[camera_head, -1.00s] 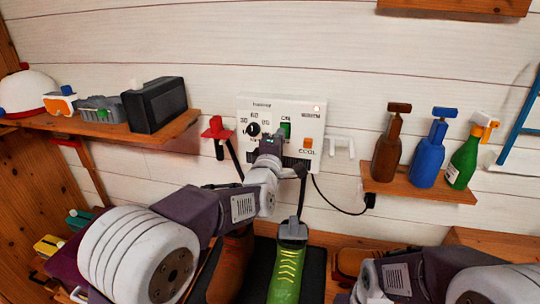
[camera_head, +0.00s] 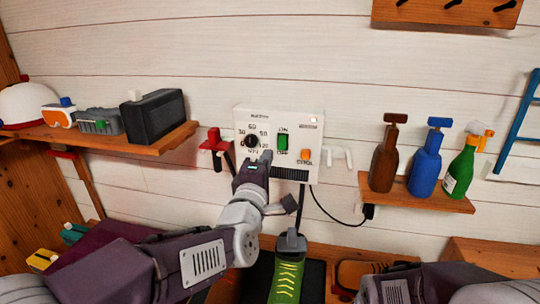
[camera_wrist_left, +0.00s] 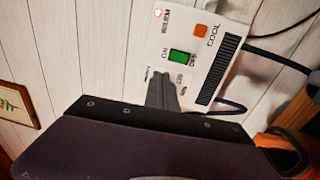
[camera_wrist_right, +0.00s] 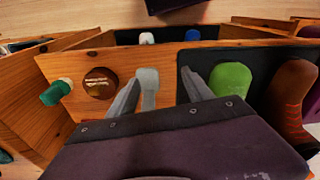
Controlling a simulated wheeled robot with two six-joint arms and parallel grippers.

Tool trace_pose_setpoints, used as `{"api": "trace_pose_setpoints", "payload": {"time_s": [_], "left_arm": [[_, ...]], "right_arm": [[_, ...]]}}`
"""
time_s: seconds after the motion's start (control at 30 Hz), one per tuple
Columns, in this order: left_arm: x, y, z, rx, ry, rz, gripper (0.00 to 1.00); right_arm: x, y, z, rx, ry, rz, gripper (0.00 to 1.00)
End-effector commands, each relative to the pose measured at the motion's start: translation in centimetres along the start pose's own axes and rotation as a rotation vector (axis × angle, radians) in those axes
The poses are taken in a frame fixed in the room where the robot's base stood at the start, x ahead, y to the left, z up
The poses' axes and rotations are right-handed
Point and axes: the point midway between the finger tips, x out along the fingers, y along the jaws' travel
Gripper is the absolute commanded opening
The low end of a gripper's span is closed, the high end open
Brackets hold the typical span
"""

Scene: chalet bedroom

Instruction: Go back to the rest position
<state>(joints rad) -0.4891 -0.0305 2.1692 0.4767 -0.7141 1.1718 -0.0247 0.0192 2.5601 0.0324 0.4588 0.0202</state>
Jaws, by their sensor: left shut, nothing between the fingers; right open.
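My left gripper (camera_head: 260,161) is in front of the lower edge of a white control panel (camera_head: 267,124) on the wall. Its fingers are shut with nothing between them, just below the panel's black dial (camera_head: 251,141). In the left wrist view the shut fingers (camera_wrist_left: 163,92) point at the panel, near its green switch (camera_wrist_left: 180,57). I cannot tell whether they touch it. My right gripper (camera_wrist_right: 160,84) is open and empty in the right wrist view. Its fingertips are out of sight in the head view, where only part of the right arm shows.
A left shelf (camera_head: 150,143) holds a black box (camera_head: 153,117), goggles (camera_head: 60,113) and a white cap. A right shelf (camera_head: 425,199) holds brown, blue (camera_head: 424,165) and green bottles. Shoes, one green (camera_head: 287,279), stand below the panel. A black cable hangs from the panel's right.

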Motion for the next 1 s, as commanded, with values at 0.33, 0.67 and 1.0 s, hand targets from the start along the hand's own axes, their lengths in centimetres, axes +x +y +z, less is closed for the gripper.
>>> {"api": "trace_pose_setpoints", "payload": {"time_s": [0.33,0.67,1.0], "left_arm": [[-9.2,-12.9,-13.6,0.533,-0.081,-0.812,0.0],[-27.7,-22.3,-11.0,1.02,-0.97,-1.301,0.0],[-28.1,-22.3,-10.9,1.067,-1.045,-1.285,0.0]], "right_arm": [[-10.7,-0.2,-1.1,0.0,0.001,0.0,0.59],[-10.5,-0.2,-1.1,0.0,0.0,0.0,0.59],[-10.5,-0.2,-1.1,0.0,0.0,0.0,0.59]]}}
